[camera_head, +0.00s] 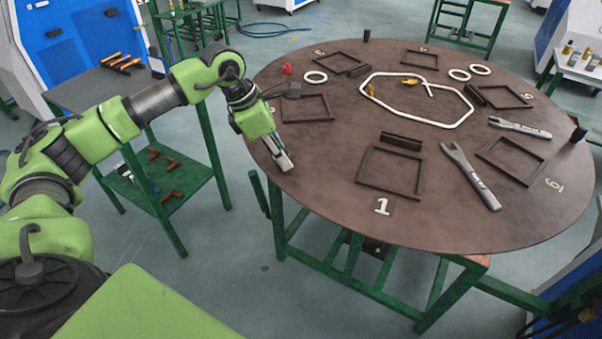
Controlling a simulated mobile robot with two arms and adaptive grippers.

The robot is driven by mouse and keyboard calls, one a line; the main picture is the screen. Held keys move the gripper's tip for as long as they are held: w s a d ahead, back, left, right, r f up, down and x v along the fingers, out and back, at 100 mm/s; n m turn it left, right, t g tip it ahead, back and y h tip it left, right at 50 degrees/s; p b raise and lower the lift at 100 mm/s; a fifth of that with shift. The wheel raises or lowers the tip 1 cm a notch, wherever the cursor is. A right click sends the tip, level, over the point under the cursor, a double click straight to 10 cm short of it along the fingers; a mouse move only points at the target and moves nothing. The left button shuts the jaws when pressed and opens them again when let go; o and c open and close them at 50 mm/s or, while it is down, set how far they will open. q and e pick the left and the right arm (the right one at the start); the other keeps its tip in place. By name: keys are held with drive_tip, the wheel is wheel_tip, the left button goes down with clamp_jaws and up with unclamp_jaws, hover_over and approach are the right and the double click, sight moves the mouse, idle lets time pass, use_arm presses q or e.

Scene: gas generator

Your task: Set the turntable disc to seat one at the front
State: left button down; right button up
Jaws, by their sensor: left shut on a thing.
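The turntable disc (335,215) is a large round brown plate on a green frame. The white number 1 (382,206) is at its front edge, left of the disc's middle, below a dark square frame (390,171). Another number label (553,184) is at the right edge. Dark pegs stand on the rim at the back (367,35) and right (578,133). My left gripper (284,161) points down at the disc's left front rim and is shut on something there. What is between its fingers is mostly hidden. My right gripper is not in view.
On the disc lie a white hexagonal loop (417,100), white rings, several dark frames and grey fork-shaped tools (470,175). A green shelf table (110,100) with tools stands at left. Blue-and-white machines stand around. The floor in front is clear.

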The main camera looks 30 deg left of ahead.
sight(268, 151)
use_arm(q)
drive_tip(key=shift+m+h, duration=0.3)
drive_tip(key=shift+m, duration=0.4)
drive_tip(key=w+a, duration=0.2)
drive_tip(key=a, duration=0.1)
drive_tip(key=w+a, duration=0.1)
drive_tip(key=a, duration=0.1)
drive_tip(key=shift+a, duration=0.2)
drive_tip(key=shift+w+a, duration=0.2)
drive_tip(key=shift+a, duration=0.2)
drive_tip(key=shift+s+d, duration=0.1)
drive_tip(key=c, duration=1.8)
unclamp_jaws()
drive_tip(key=v, duration=1.2)
drive_tip(key=shift+w+r, duration=0.1)
drive_tip(key=shift+w, duration=0.2)
drive_tip(key=shift+g, duration=0.3)
